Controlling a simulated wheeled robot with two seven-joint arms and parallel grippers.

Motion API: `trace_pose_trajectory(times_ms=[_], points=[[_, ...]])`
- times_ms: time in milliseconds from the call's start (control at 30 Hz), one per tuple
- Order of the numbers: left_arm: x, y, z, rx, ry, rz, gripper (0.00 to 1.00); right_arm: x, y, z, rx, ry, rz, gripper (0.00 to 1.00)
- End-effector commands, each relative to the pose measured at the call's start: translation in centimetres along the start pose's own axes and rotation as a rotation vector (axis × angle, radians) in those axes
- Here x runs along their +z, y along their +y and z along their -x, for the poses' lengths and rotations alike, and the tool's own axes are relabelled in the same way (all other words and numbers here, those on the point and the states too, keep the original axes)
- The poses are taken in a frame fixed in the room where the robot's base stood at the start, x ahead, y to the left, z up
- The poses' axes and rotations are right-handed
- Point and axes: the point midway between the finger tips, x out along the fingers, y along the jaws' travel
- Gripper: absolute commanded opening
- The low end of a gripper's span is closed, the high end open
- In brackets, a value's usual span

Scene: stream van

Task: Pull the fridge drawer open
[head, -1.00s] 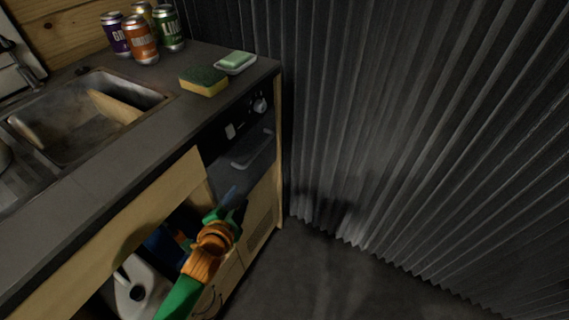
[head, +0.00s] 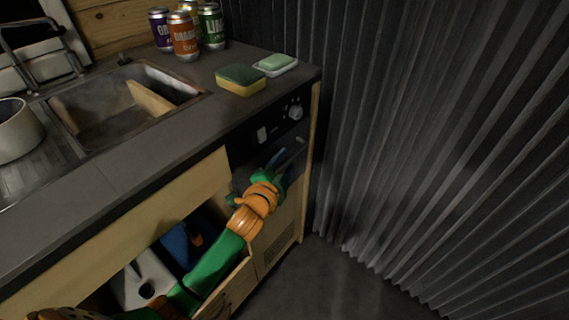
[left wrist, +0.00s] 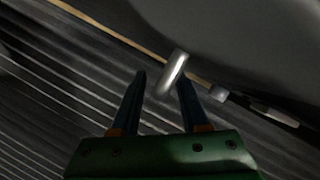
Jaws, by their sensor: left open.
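The fridge drawer (head: 240,178) is a dark glossy front under the right end of the counter. It looks flush with the cabinet, though my arm covers part of it. Its grey bar handle (head: 299,144) is partly hidden by my fingers. My left gripper (head: 284,156) is open at the handle. In the left wrist view the silver handle (left wrist: 172,73) shows between the two fingertips of my left gripper (left wrist: 162,80), nearer the right finger. I cannot tell whether it touches a finger. My right gripper is not in view.
Above the drawer are a dark panel with a knob (head: 295,113) and the counter with a sponge (head: 240,82), soap dish (head: 287,70) and several cans. A corrugated wall (head: 420,130) rises close on the right.

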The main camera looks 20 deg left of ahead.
Motion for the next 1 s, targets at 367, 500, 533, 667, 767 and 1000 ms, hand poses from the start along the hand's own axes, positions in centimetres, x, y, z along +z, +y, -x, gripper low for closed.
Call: trace_pose_trajectory(times_ms=[367, 500, 533, 667, 767, 1000], points=[[0.01, 0.02, 0.04, 0.000, -0.001, 0.000, 0.00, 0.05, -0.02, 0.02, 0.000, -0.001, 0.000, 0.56], [0.02, 0.03, 0.05, 0.001, -0.001, 0.000, 0.00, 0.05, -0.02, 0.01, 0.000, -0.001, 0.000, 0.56], [0.02, 0.03, 0.05, 0.001, -0.001, 0.000, 0.00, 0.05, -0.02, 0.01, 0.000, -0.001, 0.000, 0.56], [0.03, 0.04, 0.05, 0.001, -0.001, 0.000, 0.00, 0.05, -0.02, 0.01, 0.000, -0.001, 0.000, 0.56], [0.03, 0.05, 0.05, 0.001, -0.001, 0.000, 0.00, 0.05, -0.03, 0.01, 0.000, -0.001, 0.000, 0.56], [0.04, 0.07, 0.05, 0.002, -0.001, 0.000, 0.00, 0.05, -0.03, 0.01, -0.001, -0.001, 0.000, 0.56]])
